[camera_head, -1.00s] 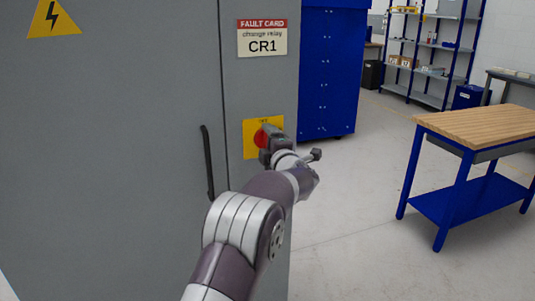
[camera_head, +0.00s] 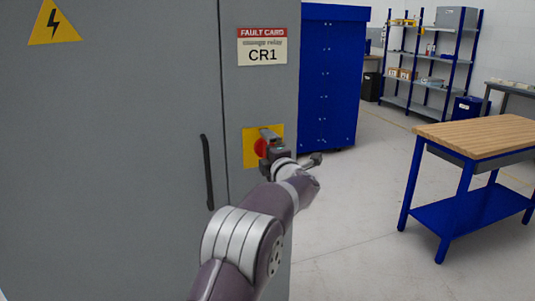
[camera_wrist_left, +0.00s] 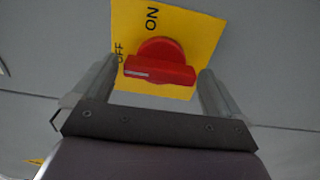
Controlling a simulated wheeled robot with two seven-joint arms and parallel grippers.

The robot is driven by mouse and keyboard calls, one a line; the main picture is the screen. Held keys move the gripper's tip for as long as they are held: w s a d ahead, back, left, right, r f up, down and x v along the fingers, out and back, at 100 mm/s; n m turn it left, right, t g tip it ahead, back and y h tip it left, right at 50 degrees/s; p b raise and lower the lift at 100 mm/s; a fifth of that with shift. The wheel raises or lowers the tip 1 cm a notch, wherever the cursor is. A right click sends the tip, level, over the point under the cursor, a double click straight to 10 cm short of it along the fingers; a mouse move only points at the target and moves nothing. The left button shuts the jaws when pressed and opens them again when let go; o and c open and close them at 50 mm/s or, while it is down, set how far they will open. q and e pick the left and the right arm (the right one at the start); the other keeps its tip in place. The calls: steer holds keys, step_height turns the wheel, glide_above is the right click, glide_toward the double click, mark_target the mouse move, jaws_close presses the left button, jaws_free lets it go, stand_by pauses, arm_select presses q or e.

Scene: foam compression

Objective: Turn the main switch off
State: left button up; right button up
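The main switch is a red rotary handle on a yellow plate (camera_head: 249,158) on the grey cabinet's right door panel. The red handle (camera_head: 260,148) is partly hidden by my gripper in the head view. In the left wrist view the handle (camera_wrist_left: 160,70) lies crosswise, its white-marked end toward the word OFF at left; ON is at the top. My left gripper (camera_head: 268,140) is at the switch. My right gripper is not in view.
The grey cabinet (camera_head: 110,130) has a black door handle (camera_head: 208,172) left of the switch and a fault card (camera_head: 262,47) reading CR1 above. A blue cabinet (camera_head: 330,80) stands behind. A wooden-topped workbench (camera_head: 480,135) is at right, with clear floor between.

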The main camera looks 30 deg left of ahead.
arm_select(q)
steer(key=b+v, duration=0.2)
steer(key=v, duration=1)
steer(key=shift+s+d, duration=0.15)
steer(key=shift+d, duration=0.15)
